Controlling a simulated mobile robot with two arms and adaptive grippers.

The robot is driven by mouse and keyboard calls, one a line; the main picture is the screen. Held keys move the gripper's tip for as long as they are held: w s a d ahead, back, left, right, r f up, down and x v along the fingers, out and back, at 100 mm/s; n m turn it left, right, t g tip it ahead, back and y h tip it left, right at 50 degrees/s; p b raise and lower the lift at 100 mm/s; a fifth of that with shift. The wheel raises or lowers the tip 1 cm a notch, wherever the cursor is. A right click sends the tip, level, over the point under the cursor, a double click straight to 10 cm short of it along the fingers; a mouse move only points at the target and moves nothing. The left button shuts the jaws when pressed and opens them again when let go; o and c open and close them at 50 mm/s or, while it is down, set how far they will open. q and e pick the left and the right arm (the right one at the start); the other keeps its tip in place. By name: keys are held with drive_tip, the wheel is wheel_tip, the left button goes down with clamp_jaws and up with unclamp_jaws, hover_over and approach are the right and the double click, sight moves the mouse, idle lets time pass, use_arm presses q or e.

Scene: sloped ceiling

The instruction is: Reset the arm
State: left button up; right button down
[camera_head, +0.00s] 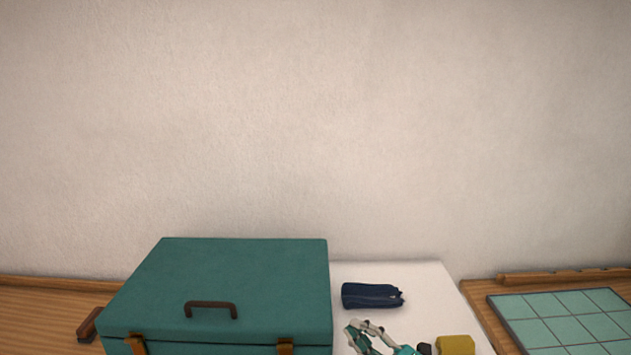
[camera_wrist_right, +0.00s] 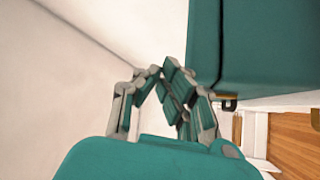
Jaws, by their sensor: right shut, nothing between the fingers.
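My right gripper (camera_head: 366,326) is at the bottom of the head view, just right of a large teal case (camera_head: 245,260). It is shut and holds nothing. In the right wrist view my gripper (camera_wrist_right: 163,72) shows grey and teal fingers drawn together, with the case (camera_wrist_right: 270,50) at the upper right. A navy zipped pouch (camera_head: 371,296) lies on the white surface (camera_head: 420,280) just beyond the gripper, and the two look apart. My left gripper is in neither view.
The case is closed and has a brown handle (camera_head: 211,308). A yellow block (camera_head: 456,345) is right of my gripper. A green tiled board (camera_head: 570,320) lies at far right on wood. A plain wall (camera_head: 320,120) stands behind. The white surface right of the pouch is bare.

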drive_tip(key=s+d+f+m+h, duration=0.7)
drive_tip(key=d+f+m+h, duration=0.25)
drive_tip(key=m+h, duration=0.65)
drive_tip(key=s+d+f+m+g, duration=0.1)
drive_tip(key=s+f+m+g, duration=0.3)
drive_tip(key=s, duration=0.9)
drive_tip(key=s+d+f+m+g, duration=0.1)
drive_tip(key=s+f+g, duration=0.35)
drive_tip(key=s, duration=0.75)
wheel_tip(320, 180, down, 26)
drive_tip(key=r+g+b, duration=0.1)
drive_tip(key=g+b, duration=0.1)
drive_tip(key=g, duration=0.1)
drive_tip(key=s+d+f+g+b, duration=0.1)
drive_tip(key=s+d+f, duration=0.2)
drive_tip(key=s+f, duration=1.5)
drive_tip(key=shift+f, duration=0.7)
drive_tip(key=shift+d, duration=0.1)
